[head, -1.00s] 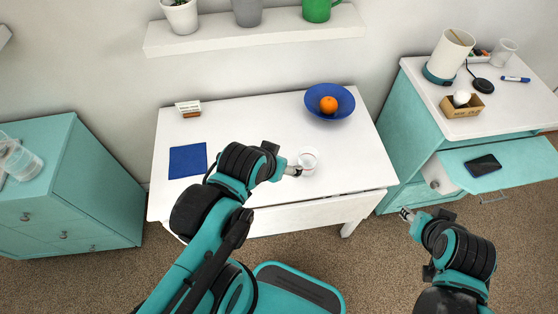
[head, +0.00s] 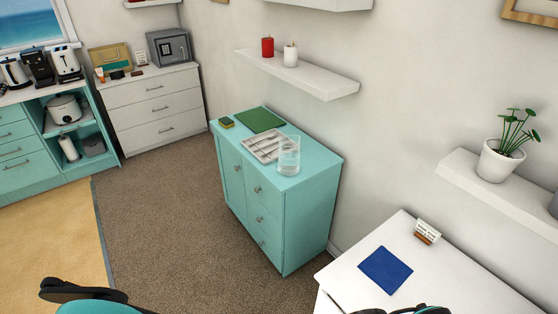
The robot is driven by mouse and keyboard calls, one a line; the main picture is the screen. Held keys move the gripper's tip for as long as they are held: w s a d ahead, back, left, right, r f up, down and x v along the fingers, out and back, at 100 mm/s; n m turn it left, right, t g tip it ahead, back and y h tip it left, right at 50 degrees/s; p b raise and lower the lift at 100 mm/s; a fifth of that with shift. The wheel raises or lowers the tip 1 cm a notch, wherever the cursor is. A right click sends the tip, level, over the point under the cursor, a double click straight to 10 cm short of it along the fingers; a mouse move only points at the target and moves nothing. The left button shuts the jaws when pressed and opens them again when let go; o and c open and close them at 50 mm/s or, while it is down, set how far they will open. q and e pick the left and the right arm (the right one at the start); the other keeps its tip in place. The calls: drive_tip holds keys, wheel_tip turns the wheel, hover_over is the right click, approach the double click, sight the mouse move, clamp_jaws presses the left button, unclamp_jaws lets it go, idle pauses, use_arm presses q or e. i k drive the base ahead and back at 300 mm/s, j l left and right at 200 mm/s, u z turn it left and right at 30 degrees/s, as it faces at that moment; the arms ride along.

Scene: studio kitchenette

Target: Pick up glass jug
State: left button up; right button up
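A clear glass vessel (head: 289,157), which looks like the glass jug, stands upright on the right part of the teal cabinet's top (head: 318,160). It stands at the near right side of a light cutlery tray (head: 252,146) and overlaps it in the picture; I cannot tell if they touch. Neither of my grippers is in view. Only parts of my own arms show at the bottom edge, well apart from the glass vessel.
A green mat (head: 260,119) and a small sponge-like block (head: 226,122) lie on the cabinet. A wall shelf (head: 300,80) with two candles hangs above. A white table (head: 440,285) stands at lower right. Open carpet (head: 165,220) lies left of the cabinet.

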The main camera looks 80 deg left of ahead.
sight(288, 150)
drive_tip(key=u, duration=2.75)
drive_tip(key=i+j+u, duration=0.3)
drive_tip(key=i, duration=0.15)
drive_tip(key=i+u, duration=0.35)
drive_tip(key=i+j+z, duration=0.1)
drive_tip(key=i+z, duration=0.15)
drive_tip(key=i, duration=0.2)
drive_tip(key=i+j+z, duration=0.25)
drive_tip(key=i, duration=0.15)
drive_tip(key=i+j+z, duration=0.15)
drive_tip(key=z, duration=0.3)
drive_tip(key=i+j+z, duration=0.25)
drive_tip(key=z, duration=0.2)
drive_tip(key=i+j+z, duration=0.2)
drive_tip(key=z, duration=0.25)
drive_tip(key=j, duration=0.1)
